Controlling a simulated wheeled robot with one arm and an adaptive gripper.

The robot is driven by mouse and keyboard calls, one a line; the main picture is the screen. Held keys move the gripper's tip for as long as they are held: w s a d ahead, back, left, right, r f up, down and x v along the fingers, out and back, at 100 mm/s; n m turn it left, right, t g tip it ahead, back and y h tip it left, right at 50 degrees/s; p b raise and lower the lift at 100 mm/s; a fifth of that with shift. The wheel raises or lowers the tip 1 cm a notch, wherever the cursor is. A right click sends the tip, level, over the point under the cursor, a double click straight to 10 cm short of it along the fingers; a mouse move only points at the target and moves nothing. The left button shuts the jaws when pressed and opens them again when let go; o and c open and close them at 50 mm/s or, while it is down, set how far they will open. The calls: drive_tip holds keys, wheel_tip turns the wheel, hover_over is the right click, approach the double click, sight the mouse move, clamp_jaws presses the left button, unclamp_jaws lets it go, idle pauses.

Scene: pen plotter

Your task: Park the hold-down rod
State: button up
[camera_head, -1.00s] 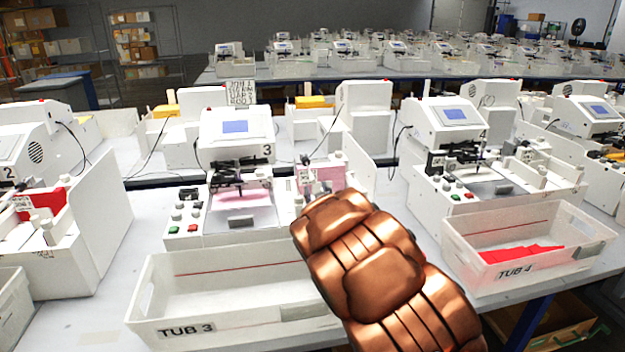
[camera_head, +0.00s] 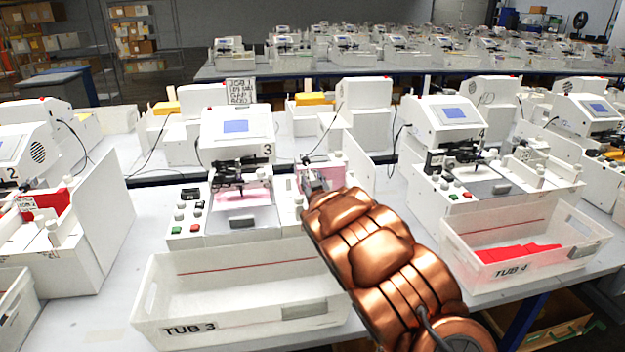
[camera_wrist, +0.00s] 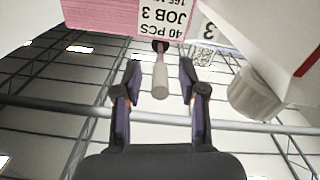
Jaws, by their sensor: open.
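A pale rod-like handle with a dark collar (camera_wrist: 160,78), which looks like the hold-down rod, shows in the wrist view below an upside-down "JOB 3" card (camera_wrist: 160,18). My gripper (camera_wrist: 159,75) is open, with one dark finger on each side of the handle and a visible gap on both sides. In the head view my gripper (camera_head: 314,180) is at the right side of plotter 3 (camera_head: 236,125), in front of the pink stack (camera_head: 328,170). My copper arm hides the rod there. The pink stack (camera_wrist: 110,14) also shows in the wrist view.
A white cylindrical post (camera_wrist: 254,96) stands right of my gripper in the wrist view. Tub 3 (camera_head: 165,290) sits in front of plotter 3. Plotter 4 (camera_head: 445,115) and tub 4 (camera_head: 470,255), holding red sheets, are to the right.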

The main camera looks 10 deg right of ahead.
drive_tip(key=shift+c, duration=0.3)
clamp_jaws()
idle(0.4)
